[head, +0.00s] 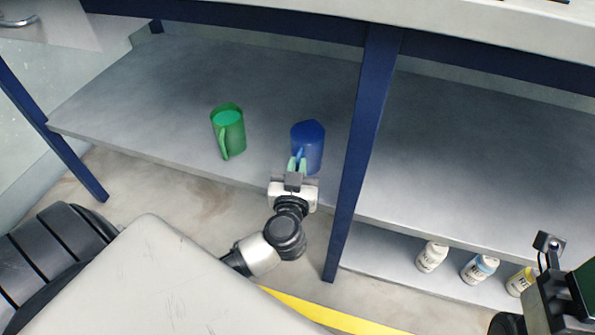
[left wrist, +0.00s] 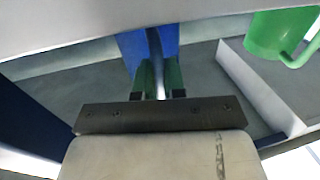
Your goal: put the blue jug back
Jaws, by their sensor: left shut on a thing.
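The blue jug (head: 308,142) stands upright on the grey shelf (head: 150,80), near its front edge and just left of the blue post. My left gripper (head: 297,165) is shut on the jug's near side, where its handle is. In the left wrist view the green fingers of my left gripper (left wrist: 158,80) close on the blue jug (left wrist: 132,48), whose upper part is cut off by a pale edge. A dark part of my right arm shows at the lower right of the head view; its fingers cannot be made out.
A green jug (head: 228,130) stands to the left on the same shelf; it also shows in the left wrist view (left wrist: 268,35). The blue post (head: 362,140) rises close to the right. Several bottles (head: 432,257) stand on a lower shelf at right. The shelf's left part is clear.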

